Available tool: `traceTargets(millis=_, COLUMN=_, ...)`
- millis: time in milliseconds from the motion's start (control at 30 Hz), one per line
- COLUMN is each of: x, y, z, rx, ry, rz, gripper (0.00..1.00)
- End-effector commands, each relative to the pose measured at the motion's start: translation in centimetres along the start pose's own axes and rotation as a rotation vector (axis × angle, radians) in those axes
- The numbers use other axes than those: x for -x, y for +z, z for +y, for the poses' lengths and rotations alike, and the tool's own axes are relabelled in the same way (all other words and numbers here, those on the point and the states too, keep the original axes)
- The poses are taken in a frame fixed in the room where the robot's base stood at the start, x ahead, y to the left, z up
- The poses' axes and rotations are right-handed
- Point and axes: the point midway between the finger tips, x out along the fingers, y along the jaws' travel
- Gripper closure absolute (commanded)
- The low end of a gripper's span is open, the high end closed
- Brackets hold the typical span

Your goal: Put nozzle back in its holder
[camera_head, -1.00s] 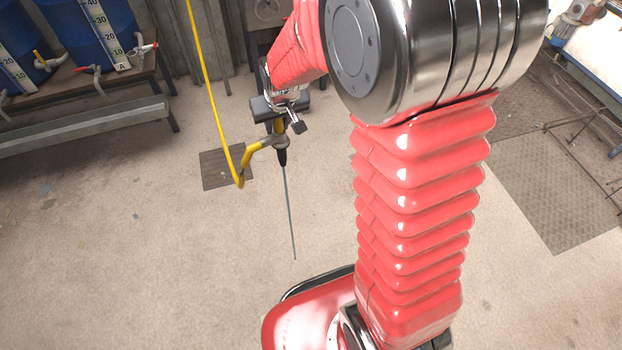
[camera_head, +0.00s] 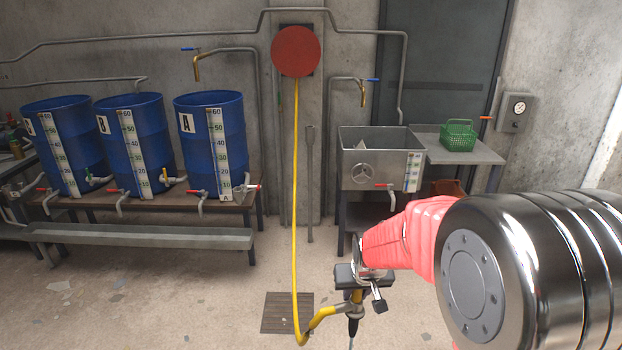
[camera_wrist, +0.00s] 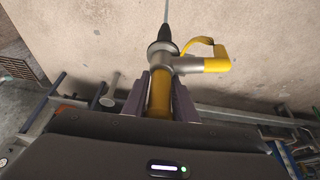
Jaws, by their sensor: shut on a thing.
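The nozzle (camera_head: 353,312) is a spray lance with a grey body, a yellow grip and a thin rod. My gripper (camera_head: 358,284) holds it in front of the wall, rod pointing down out of the picture. In the wrist view the jaws of my gripper (camera_wrist: 158,97) are closed around the yellow grip of the nozzle (camera_wrist: 189,62). A black collar and the thin rod extend beyond it. A yellow hose (camera_head: 295,180) runs from the nozzle's side up to a red round reel (camera_head: 296,51) on the wall. I cannot make out the holder in either view.
Several blue barrels (camera_head: 210,140) stand on a bench at left. A floor grate (camera_head: 285,312) lies below the reel.

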Motion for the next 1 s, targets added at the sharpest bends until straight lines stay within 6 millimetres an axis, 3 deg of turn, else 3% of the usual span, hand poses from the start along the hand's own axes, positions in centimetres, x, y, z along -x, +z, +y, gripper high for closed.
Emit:
traceTargets(millis=533, x=-0.5, y=0.3, z=0.0, rx=0.0, ry=-0.002, rz=-0.001, gripper=1.0)
traceTargets(millis=667, x=-2.6, y=1.6, z=-0.1, rx=0.001, ry=-0.009, rz=-0.006, gripper=1.0)
traceTargets(millis=1000, x=-10.0, y=7.8, z=0.6, rx=-0.003, ry=-0.003, rz=-0.005, gripper=1.0)
